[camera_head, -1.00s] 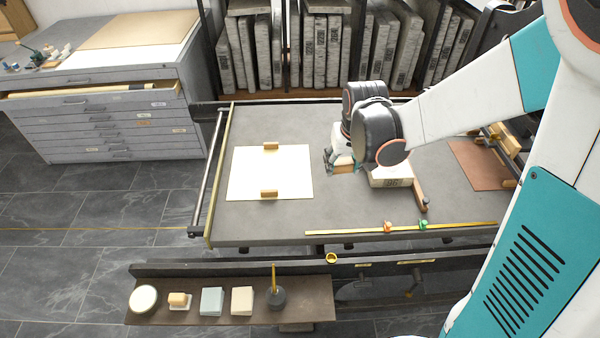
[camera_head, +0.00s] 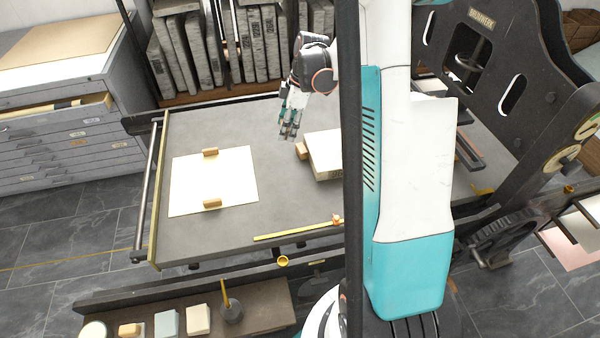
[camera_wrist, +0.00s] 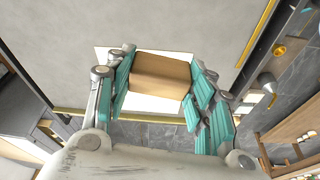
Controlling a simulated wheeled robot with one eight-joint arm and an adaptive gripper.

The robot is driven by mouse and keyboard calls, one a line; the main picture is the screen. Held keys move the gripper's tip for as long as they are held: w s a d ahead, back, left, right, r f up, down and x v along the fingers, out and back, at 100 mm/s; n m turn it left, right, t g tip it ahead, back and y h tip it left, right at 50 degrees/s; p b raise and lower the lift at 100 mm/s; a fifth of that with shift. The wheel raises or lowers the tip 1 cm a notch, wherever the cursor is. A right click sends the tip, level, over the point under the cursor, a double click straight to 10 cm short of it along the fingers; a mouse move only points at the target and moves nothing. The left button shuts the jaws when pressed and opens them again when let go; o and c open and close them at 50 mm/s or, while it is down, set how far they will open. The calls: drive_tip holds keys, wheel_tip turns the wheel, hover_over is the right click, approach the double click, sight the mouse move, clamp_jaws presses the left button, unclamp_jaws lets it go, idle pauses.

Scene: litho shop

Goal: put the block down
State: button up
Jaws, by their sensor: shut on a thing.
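My gripper (camera_head: 289,128) is raised over the stone bed, between the white sheet (camera_head: 232,180) and the pale stone (camera_head: 325,155). In the wrist view its teal fingers (camera_wrist: 160,92) are shut on a light wooden block (camera_wrist: 160,72), with one finger set on each side. The held block cannot be made out in the head view. Beyond it, the wrist view shows part of the white sheet. Two small wooden blocks lie on the sheet, one at its far edge (camera_head: 210,152) and one at its near edge (camera_head: 212,203). Another wooden block (camera_head: 302,150) sits against the pale stone's left side.
The grey bed (camera_head: 285,205) is bare between sheet and stone. A yellow ruler (camera_head: 290,230) lies near its front edge. A dark shelf (camera_head: 262,305) with small items stands in front. Upright stones (camera_head: 240,45) stand behind. My arm hides the bed's right part.

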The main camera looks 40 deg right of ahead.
drive_tip(key=d+n, duration=0.2)
drive_tip(key=d, duration=0.2)
drive_tip(key=b, duration=0.6)
approach(298, 173)
drive_tip(key=x, duration=0.6)
drive_tip(key=shift+w, duration=0.15)
drive_tip(key=shift+f, duration=0.15)
drive_tip(key=o, duration=0.7)
drive_tip(key=shift+f, duration=0.1)
drive_tip(key=shift+o, duration=0.9)
